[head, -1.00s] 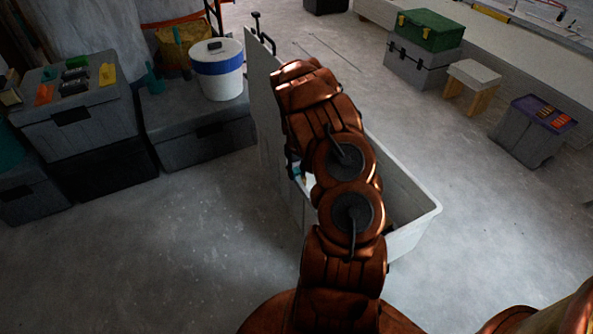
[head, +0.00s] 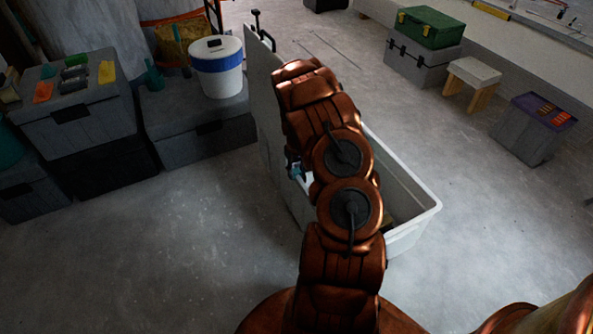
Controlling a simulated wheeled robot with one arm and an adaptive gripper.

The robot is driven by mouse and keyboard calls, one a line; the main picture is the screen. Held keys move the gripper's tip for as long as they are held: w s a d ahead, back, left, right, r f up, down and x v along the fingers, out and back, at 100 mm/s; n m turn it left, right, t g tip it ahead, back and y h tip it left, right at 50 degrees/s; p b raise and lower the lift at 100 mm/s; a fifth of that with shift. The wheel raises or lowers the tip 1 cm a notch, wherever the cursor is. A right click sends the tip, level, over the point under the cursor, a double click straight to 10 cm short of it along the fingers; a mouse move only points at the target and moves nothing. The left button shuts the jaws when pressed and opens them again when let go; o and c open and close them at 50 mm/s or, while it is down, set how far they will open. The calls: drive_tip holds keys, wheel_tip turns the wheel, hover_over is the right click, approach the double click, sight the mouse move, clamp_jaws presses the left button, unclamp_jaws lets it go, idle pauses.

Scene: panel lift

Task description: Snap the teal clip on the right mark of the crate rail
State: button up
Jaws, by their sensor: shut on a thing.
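My gripper (head: 291,168) shows only as a small dark part at the left edge of my copper arm, beside the panel. It is shut on a small light teal piece, which looks like the teal clip (head: 297,173). Most of the gripper and part of the clip are hidden by the arm. The white crate (head: 418,219) stands on the floor behind and right of my arm. Its right rim shows, but its left side is mostly covered. I cannot make out the rail or its right mark, nor whether the clip touches the rail.
A tall grey panel (head: 264,95) with black handles stands upright at the crate's left. Grey boxes (head: 75,112) with small coloured pieces and a white-blue bucket (head: 216,70) are at left. A stool (head: 473,75) and a purple-topped bin (head: 530,135) are at right. Floor between is clear.

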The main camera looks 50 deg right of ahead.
drive_tip(key=shift+f, duration=0.3)
idle(0.8)
drive_tip(key=o, duration=0.9)
drive_tip(key=shift+o, duration=0.2)
drive_tip(key=shift+r, duration=0.15)
